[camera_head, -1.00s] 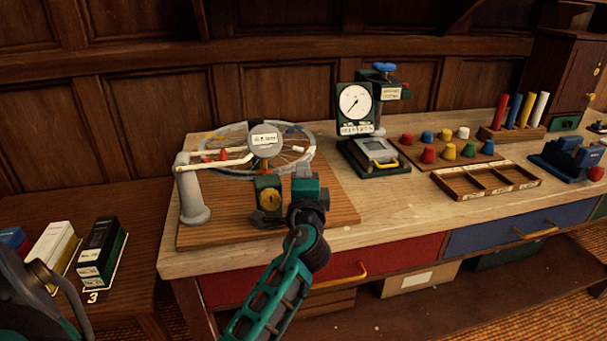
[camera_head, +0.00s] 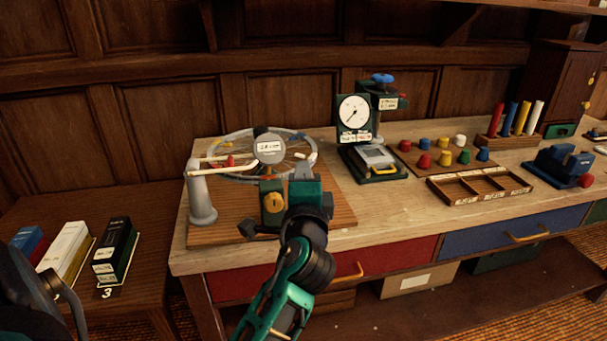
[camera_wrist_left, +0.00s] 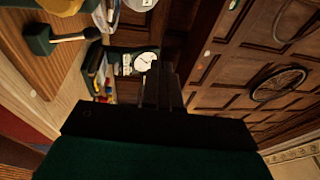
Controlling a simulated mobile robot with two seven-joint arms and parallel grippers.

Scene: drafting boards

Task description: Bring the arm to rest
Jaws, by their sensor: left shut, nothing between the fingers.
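My left gripper (camera_head: 305,180) is above the front right part of the wooden wheel board, in front of the spoked wheel (camera_head: 238,177) in the head view. Its green and dark body hides part of the board behind it. In the left wrist view its dark fingers (camera_wrist_left: 163,85) are together with nothing between them. My right gripper is not in view.
A grey post (camera_head: 201,195) stands left of the wheel. A dial press (camera_head: 357,110), coloured knobs (camera_head: 444,158) and a divided tray (camera_head: 480,185) are to the right on the bench. Boxes (camera_head: 114,250) stand on the low left table. Bare benchtop (camera_head: 385,205) lies right of the board.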

